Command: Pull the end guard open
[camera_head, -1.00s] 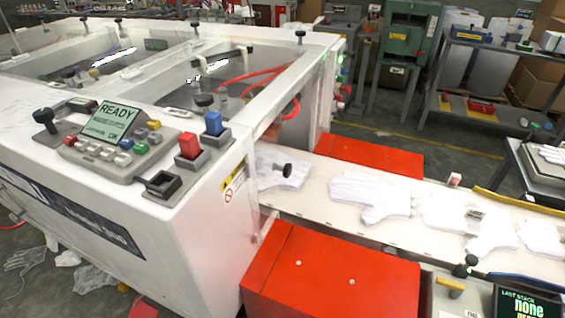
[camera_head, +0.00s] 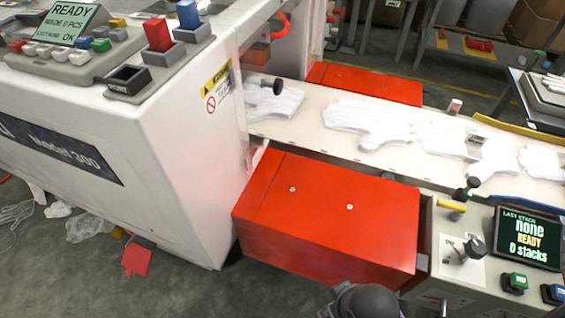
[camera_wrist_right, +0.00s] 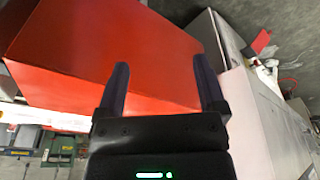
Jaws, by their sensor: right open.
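In the head view, a black knob (camera_head: 278,87) stands out at the end opening of the white machine (camera_head: 170,150), above the belt. The end guard itself seems to be a clear panel behind this knob; its edges are hard to make out, so I cannot tell how it sits. My right gripper (camera_wrist_right: 160,85) is open and empty in the right wrist view, its dark fingers in front of a red box (camera_wrist_right: 100,50). A dark rounded part of my arm shows at the bottom of the head view. My left gripper is not in view.
A red box (camera_head: 325,220) juts out on the near side below the belt (camera_head: 310,110); another red box (camera_head: 365,83) is on the far side. White gloves (camera_head: 365,118) lie on the belt. A control panel with a screen (camera_head: 528,238) stands at right. Scraps lie on the floor at left.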

